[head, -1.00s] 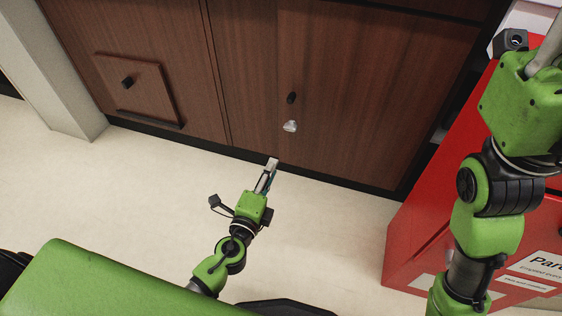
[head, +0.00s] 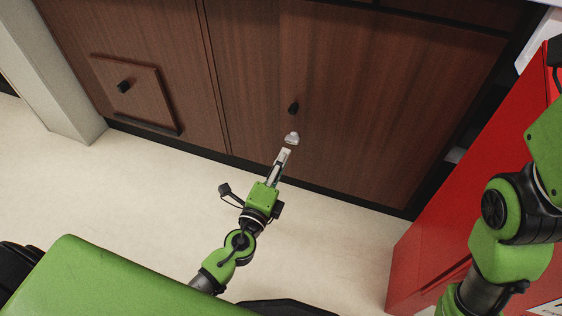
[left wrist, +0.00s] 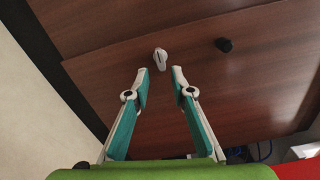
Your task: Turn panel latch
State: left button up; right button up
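The panel latch (head: 292,138) is a small light-grey knob on the lower part of a dark wooden cabinet panel (head: 350,110). It also shows in the left wrist view (left wrist: 160,59), just beyond and between my fingertips. My left gripper (head: 284,153) is just below the latch in the head view. In the left wrist view my left gripper (left wrist: 159,77) is open, with a clear gap between its fingers and nothing in it. The fingertips look close to the latch, but I cannot tell if they touch it. My right gripper is out of view; only its arm shows at the right.
A black knob (head: 293,107) sits just above the latch. A smaller hatch (head: 140,90) with a black knob is at the left. A red cabinet (head: 425,240) stands at the right. Pale floor (head: 330,230) is clear before the panel.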

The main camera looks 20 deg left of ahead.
aim_at(291, 143)
pick_arm(q)
jog(key=w, duration=0.4)
jog(key=shift+w+d, duration=0.1)
jog(key=shift+w, duration=1.05)
grip_shut()
jog(key=shift+n, duration=0.7)
jog(key=shift+c, duration=1.2)
grip_release()
jog(key=shift+n, duration=0.3)
jog(key=o, duration=0.5)
